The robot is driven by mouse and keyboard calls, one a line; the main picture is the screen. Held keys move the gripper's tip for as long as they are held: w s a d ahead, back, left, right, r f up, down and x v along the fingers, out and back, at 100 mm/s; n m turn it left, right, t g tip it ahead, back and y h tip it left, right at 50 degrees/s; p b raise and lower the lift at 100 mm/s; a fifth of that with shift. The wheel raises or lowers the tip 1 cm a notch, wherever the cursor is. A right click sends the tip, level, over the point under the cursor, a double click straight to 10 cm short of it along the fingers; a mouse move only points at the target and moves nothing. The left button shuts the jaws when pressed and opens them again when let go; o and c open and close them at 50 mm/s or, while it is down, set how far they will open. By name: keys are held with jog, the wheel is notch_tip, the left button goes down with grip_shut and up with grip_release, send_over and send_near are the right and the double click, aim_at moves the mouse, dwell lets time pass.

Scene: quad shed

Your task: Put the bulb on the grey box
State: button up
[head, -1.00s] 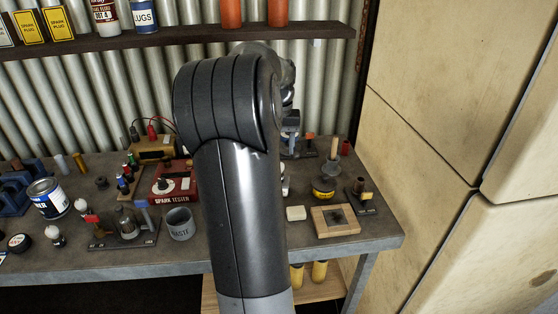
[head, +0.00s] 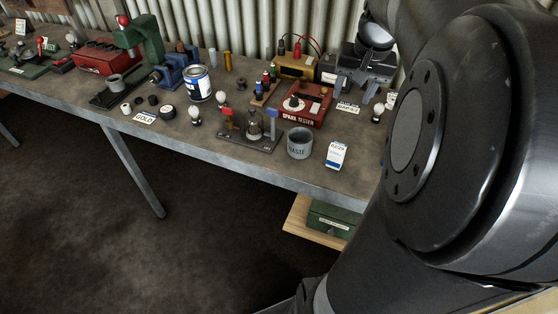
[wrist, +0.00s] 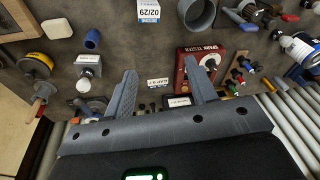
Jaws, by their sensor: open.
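A white round bulb with a dark collar (head: 376,117) stands on the bench right of the red spark tester. In the wrist view, a white bulb (wrist: 83,86) shows left of my gripper, close to a small grey box (wrist: 88,59) with a white label. I cannot tell whether they touch. Similar bulbs stand farther left, one by the paint can (head: 195,115). My gripper (head: 352,92) is over the back of the bench, its fingers apart and empty. The wrist view shows both fingers (wrist: 160,88) spread, with the bulb outside them. My arm hides the bench's right end in the head view.
The red spark tester (head: 303,103), a grey waste cup (head: 300,143) and a small carton (head: 337,155) stand near the bulb. A yellow box with leads (head: 297,66) is behind. In the wrist view, a blue cylinder (wrist: 92,38) stands near the grey box. Bare bench separates the items.

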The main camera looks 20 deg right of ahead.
jog(key=s+a+f+n+t, duration=0.1)
jog(key=s+a+n, duration=0.2)
jog(key=a, duration=0.8)
jog(key=s+a+f+n+t, duration=0.2)
jog(key=s+a, duration=0.5)
jog(key=a, duration=0.4)
jog(key=shift+s+a+f+n, duration=0.15)
jog(key=shift+s+n, duration=0.25)
jog(key=shift+n, duration=0.3)
